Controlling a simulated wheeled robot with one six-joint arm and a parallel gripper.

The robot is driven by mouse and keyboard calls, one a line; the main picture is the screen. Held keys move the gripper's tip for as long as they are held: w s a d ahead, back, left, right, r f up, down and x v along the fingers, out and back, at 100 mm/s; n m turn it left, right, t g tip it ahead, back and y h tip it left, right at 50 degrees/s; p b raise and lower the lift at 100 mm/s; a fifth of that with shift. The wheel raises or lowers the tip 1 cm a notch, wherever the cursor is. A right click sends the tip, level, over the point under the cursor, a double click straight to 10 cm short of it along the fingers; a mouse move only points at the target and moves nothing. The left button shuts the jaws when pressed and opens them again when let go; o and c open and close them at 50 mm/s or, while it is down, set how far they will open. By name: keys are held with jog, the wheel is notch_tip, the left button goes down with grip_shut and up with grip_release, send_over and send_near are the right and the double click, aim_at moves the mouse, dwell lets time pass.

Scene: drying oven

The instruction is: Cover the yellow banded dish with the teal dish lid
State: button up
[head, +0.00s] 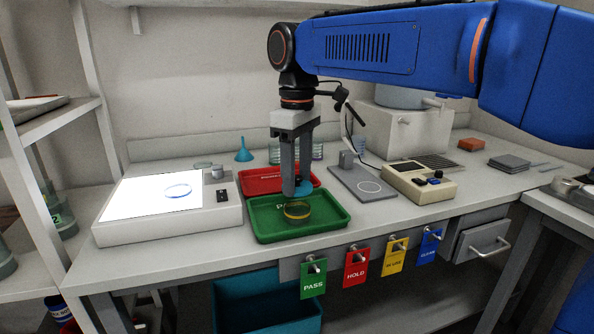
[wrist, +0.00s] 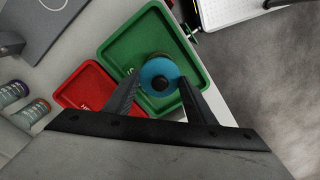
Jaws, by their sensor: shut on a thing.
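The yellow banded dish (head: 297,211) sits in the green tray (head: 262,232). In the wrist view only a little of the dish (wrist: 152,56) shows past the lid. My gripper (head: 296,190) points straight down above the dish and is shut on the teal dish lid (head: 306,187). In the wrist view the lid (wrist: 152,68) lies between my two fingertips, with a dark round knob in its middle. The lid is just above the dish and hides most of it in the wrist view. I cannot tell the exact gap between them.
The red tray (head: 257,180) is behind the green tray. A light box (head: 140,215) with a clear blue-rimmed dish (head: 178,191) stands to the left. A grey plate device (head: 362,184) and a beige instrument (head: 419,183) stand to the right. Coloured tags hang along the front edge.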

jog(key=shift+f, duration=2.25)
jog(key=shift+f, duration=0.15)
jog(key=o, duration=1.1)
notch_tip(320, 180, up, 17)
jog(key=shift+r, duration=0.2)
